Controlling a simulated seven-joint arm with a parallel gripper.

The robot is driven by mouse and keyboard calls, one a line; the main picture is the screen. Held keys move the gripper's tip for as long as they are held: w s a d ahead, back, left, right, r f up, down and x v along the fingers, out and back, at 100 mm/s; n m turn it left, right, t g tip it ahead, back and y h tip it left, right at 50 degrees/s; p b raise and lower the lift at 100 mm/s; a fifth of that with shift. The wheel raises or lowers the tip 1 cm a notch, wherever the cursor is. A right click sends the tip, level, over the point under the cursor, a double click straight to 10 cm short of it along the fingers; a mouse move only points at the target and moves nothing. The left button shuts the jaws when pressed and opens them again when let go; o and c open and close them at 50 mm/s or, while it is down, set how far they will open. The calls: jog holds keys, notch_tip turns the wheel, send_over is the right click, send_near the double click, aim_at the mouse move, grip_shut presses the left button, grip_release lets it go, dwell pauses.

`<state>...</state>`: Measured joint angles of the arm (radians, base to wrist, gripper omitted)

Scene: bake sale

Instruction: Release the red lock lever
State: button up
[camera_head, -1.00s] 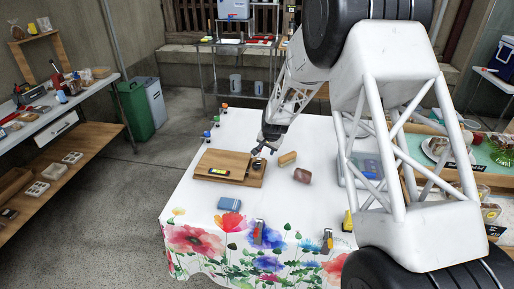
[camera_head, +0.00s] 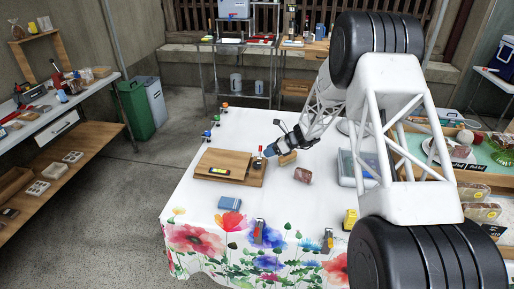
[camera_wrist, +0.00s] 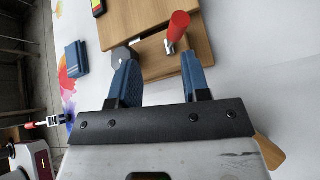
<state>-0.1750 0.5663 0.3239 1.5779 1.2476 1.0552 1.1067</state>
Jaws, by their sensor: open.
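The red lock lever (camera_wrist: 178,27) has a red cylindrical grip on a short metal stem. It stands at the wooden board (camera_wrist: 148,20) in the wrist view, just beyond my right fingertip. The board also shows in the head view (camera_head: 215,158), lying on the white table. My gripper (camera_wrist: 158,58) is open, its two blue fingers apart with nothing held between them. A rounded grey metal part (camera_wrist: 124,54) shows at the left fingertip; I cannot tell whether they touch. In the head view my gripper (camera_head: 269,151) is at the board's right edge, largely hiding the lever area.
A yellow and black device (camera_head: 219,171) lies on the board. A bread piece (camera_head: 287,159) and a brown-red jar-like item (camera_head: 303,175) lie right of it. A blue box (camera_head: 229,203) lies in front. Small colored-top items (camera_head: 206,135) stand behind left.

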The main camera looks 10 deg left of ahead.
aim_at(260, 152)
jog(key=w+m+y, duration=0.1)
jog(key=w+r+m+y, duration=0.1)
jog(key=d+m+t+y, duration=0.1)
jog(key=shift+w+r+m, duration=0.35)
jog(key=shift+w+m, duration=0.05)
jog(key=shift+a, duration=0.1)
jog(key=shift+x, duration=3.85)
grip_shut()
